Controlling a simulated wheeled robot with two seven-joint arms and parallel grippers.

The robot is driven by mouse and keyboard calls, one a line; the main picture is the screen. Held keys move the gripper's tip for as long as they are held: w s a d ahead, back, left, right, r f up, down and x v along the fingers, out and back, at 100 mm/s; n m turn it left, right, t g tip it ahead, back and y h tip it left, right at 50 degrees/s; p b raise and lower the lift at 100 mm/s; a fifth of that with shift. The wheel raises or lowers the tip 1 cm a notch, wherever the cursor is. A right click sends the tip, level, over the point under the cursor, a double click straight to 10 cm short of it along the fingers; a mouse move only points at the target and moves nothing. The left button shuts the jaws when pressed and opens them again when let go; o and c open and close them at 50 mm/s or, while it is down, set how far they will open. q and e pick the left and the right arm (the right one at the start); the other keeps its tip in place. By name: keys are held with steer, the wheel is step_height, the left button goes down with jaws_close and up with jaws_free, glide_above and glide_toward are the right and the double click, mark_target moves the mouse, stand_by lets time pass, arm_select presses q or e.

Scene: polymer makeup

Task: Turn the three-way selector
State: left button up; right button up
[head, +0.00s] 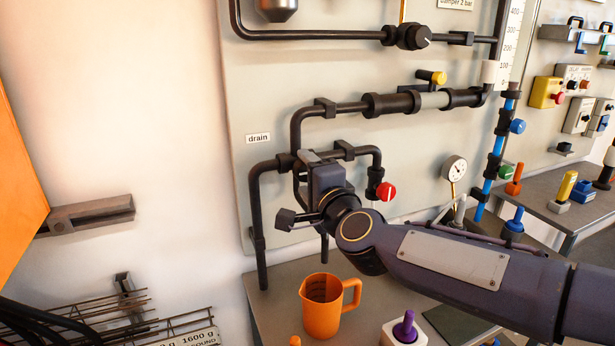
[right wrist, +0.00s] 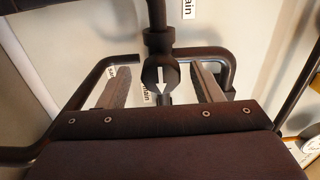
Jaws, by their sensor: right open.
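The three-way selector (right wrist: 160,76) is a dark knob with a white arrow, set where dark pipes meet on the wall panel. In the right wrist view its arrow points down the picture. In the head view my right gripper and wrist hide most of it. My right gripper (right wrist: 162,84) is open, with one finger on each side of the selector; I see gaps between fingers and knob and cannot tell any contact. In the head view my right gripper (head: 308,174) is up at the pipe junction. A "drain" label (head: 258,138) is left of it. My left gripper is not in view.
A red knob (head: 386,191) on a pipe end is close to the right of my wrist. An orange jug (head: 325,304) stands on the bench below my arm, near a purple-topped block (head: 405,328). A gauge (head: 454,168) and a yellow-handled valve (head: 438,77) are farther right.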

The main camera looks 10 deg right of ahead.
steer(key=s, duration=0.3)
steer(key=s+d, duration=0.1)
steer(key=s, duration=0.3)
steer(key=shift+s+d, duration=0.15)
steer(key=shift+d, duration=0.05)
steer(key=shift+s, duration=0.2)
steer(key=s+d+f+n+g+p, duration=0.2)
steer(key=s+f+n+g, duration=0.4)
steer(key=s+f, duration=0.3)
steer(key=s+d+f+n+g+p, duration=0.3)
steer(key=s+d+f+n+g, duration=0.2)
steer(key=s, duration=1)
step_height(320, 180, down, 5)
steer(key=n+g, duration=0.1)
steer(key=n, duration=0.2)
steer(key=shift+d, duration=0.3)
steer(key=shift+o, duration=0.2)
steer(key=shift+w+r, duration=0.1)
